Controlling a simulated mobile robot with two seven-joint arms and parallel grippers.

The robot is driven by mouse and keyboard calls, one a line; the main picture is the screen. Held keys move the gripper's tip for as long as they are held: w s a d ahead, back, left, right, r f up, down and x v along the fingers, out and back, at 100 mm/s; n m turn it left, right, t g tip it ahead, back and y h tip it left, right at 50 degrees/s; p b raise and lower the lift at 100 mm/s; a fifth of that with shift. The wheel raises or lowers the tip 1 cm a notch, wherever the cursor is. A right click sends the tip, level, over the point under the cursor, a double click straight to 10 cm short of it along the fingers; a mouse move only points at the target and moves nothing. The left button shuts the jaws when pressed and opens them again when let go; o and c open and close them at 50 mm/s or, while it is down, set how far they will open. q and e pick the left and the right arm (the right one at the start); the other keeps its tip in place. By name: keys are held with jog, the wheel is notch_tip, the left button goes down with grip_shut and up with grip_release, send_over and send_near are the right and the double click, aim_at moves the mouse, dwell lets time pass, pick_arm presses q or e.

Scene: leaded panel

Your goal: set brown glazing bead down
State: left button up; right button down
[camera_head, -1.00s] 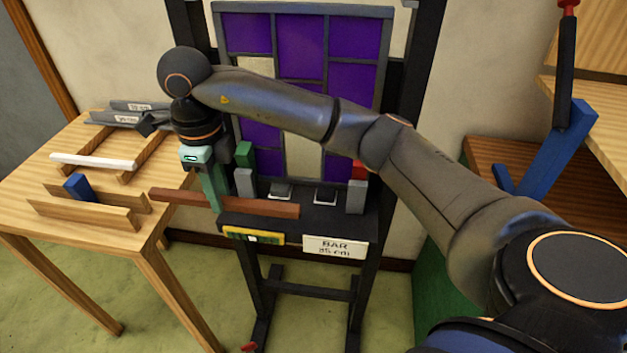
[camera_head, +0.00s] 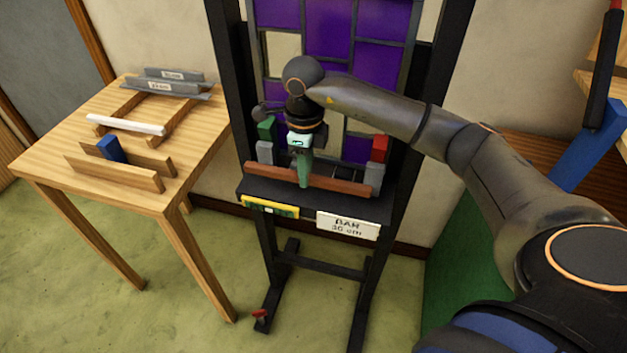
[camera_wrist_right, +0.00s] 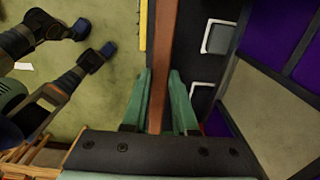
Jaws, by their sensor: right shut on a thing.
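The brown glazing bead (camera_head: 342,184) is a long, thin bar. It lies crosswise over the black shelf (camera_head: 259,189) of the easel, in front of the grey blocks. My right gripper (camera_head: 304,183) is shut on it near its middle, with green fingers pointing down. In the right wrist view the bead (camera_wrist_right: 163,40) runs between the two fingers (camera_wrist_right: 161,75). Whether the bead touches the shelf I cannot tell. The leaded panel (camera_head: 330,29), with purple and pale panes, stands upright behind, partly hidden by my right arm. My left gripper is not in view.
A green block (camera_head: 266,129) and a red block (camera_head: 379,146) sit above grey blocks at the shelf's ends. A yellow strip (camera_head: 270,207) and a white label (camera_head: 348,226) are on its front. A wooden table (camera_head: 60,150) with racks and bars stands at left.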

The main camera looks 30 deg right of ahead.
aim_at(313, 195)
jog(key=shift+d+f, duration=0.55)
jog(key=shift+f, duration=0.1)
jog(key=shift+d+f+p, duration=0.2)
jog(key=shift+f+p, duration=0.05)
jog(key=shift+f, duration=0.75)
jog(key=shift+d+f+p, duration=0.2)
jog(key=shift+f, duration=0.8)
jog(key=shift+f, duration=0.1)
jog(key=c, duration=0.7)
grip_release()
